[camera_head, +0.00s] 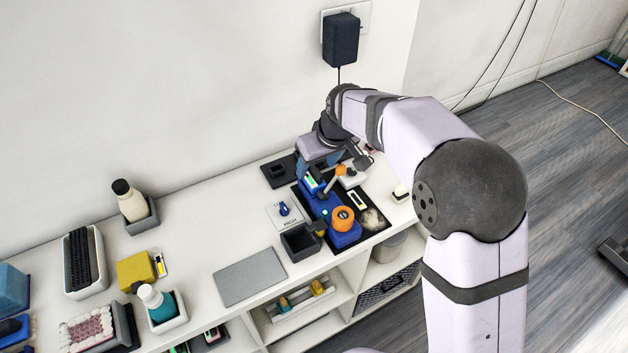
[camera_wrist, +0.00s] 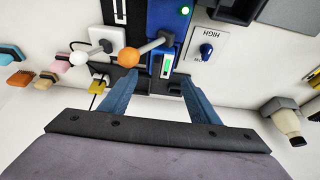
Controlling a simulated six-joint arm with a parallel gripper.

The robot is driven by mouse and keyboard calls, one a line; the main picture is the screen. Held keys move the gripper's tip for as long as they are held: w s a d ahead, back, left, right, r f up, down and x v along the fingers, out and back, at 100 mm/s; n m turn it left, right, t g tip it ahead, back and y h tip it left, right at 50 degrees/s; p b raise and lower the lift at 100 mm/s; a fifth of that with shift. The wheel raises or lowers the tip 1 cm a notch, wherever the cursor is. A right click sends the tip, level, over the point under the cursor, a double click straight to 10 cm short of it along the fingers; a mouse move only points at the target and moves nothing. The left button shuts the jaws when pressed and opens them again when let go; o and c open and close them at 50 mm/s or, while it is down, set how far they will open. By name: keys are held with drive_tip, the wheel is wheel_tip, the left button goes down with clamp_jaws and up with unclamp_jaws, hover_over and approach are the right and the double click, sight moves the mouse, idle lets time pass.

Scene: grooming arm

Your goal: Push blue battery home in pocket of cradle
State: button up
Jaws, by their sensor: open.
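The blue cradle (camera_head: 322,204) stands on a black mat on the white bench; it also shows at the top of the wrist view (camera_wrist: 160,18). A small piece with a green and white face (camera_wrist: 166,66) sits upright in its near end, perhaps the battery; its blue sides blend with the cradle, and I cannot tell how deep it sits. It also shows in the head view (camera_head: 312,182). My gripper (camera_wrist: 160,80) is open, its two blue fingers apart on either side of that piece, nothing between them. In the head view my gripper (camera_head: 325,164) is partly hidden by my wrist.
A lever with an orange ball (camera_wrist: 129,57) reaches over near the left finger, with a white ball lever (camera_wrist: 80,58) further left. A card with a blue knob (camera_wrist: 207,49) lies to the right. A dark open box (camera_head: 300,242) stands in front. The wall is close behind.

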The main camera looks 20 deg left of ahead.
sight(312, 176)
drive_tip(key=shift+p+x, duration=0.6)
drive_tip(key=shift+x, duration=2)
drive_tip(key=c, duration=1.3)
drive_tip(key=shift+c, duration=0.2)
drive_tip(key=shift+r, duration=0.1)
